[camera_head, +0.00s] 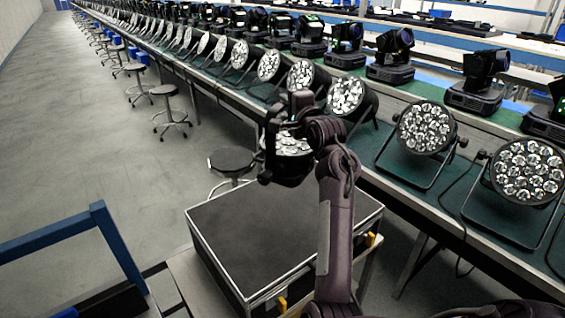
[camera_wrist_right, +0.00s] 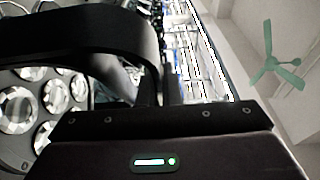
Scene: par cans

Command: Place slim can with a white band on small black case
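A black-topped case with silver edges (camera_head: 255,235) stands low in the middle of the head view, its top bare where I can see it. I cannot tell if it is the small black case. I cannot make out a slim can with a white band in either view. My right gripper (camera_head: 285,155) is raised at the middle of the head view, in front of the row of lamps and beyond the case's far edge in the picture. My left gripper is not in view.
A long green-topped table (camera_head: 390,150) carries rows of round multi-lens lamps (camera_head: 425,128) and moving-head lights (camera_head: 480,80). A stool (camera_head: 231,160) stands behind the case, and more stools line the table. A blue frame (camera_head: 75,232) is at lower left. Grey floor (camera_head: 95,185) is open at left.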

